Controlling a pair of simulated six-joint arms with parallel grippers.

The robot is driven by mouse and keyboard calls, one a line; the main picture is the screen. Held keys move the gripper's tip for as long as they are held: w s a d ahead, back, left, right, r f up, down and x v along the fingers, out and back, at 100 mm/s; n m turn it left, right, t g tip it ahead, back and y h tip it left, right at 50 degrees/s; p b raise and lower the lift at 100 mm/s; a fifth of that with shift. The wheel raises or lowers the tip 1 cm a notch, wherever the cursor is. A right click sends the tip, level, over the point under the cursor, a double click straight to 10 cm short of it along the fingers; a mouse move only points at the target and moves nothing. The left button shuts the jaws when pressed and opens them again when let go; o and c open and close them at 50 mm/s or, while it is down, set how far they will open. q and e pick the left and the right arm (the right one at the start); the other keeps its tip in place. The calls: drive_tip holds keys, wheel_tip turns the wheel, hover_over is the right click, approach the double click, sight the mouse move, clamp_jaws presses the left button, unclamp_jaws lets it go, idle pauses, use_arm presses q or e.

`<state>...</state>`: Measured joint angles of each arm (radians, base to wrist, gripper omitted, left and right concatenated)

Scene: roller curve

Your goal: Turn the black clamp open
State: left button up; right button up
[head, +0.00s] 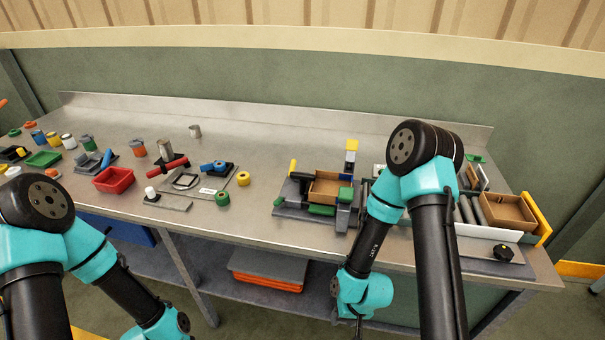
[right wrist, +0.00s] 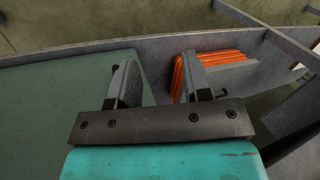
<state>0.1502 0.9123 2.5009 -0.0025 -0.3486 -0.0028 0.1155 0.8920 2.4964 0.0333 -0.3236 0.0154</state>
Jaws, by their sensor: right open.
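A fixture (head: 290,211) with a cardboard box (head: 328,187) stands on the bench, right of centre in the head view. A black handle-like part at the box's left side looks like the black clamp (head: 302,179); its exact position is too small to tell. My right gripper (right wrist: 158,78) is open and empty in the right wrist view. In the head view it hangs low in front of the bench, below and right of the fixture, mostly hidden by its wrist. My left arm is at the lower left, with its gripper out of frame.
A roller conveyor (head: 470,215) with another cardboard box (head: 507,210) is at the right, partly behind my right arm. A red bin (head: 114,180) and several small parts lie at the left. Below is a shelf with an orange stack (head: 267,282).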

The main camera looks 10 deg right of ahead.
drive_tip(key=w+a+r+n+y, duration=0.1)
drive_tip(key=w+a+r, duration=0.3)
drive_tip(key=a+r, duration=0.45)
drive_tip(key=w+a+r+n+g+y, duration=0.1)
drive_tip(key=w+a+r+n, duration=0.1)
drive_tip(key=w+a+r, duration=0.6)
drive_tip(key=w+a+r+n, duration=0.1)
drive_tip(key=a+r, duration=0.6)
drive_tip(key=r, duration=0.4)
wheel_tip(320, 180, up, 20)
drive_tip(key=f+n+h, duration=0.1)
drive_tip(key=n+h, duration=0.5)
drive_tip(key=n, duration=0.5)
hover_over(303, 174)
drive_tip(key=shift+r, duration=0.25)
drive_tip(key=shift+f, duration=0.1)
wheel_tip(303, 174, down, 17)
drive_tip(key=shift+f, duration=0.15)
drive_tip(key=shift+c, duration=0.2)
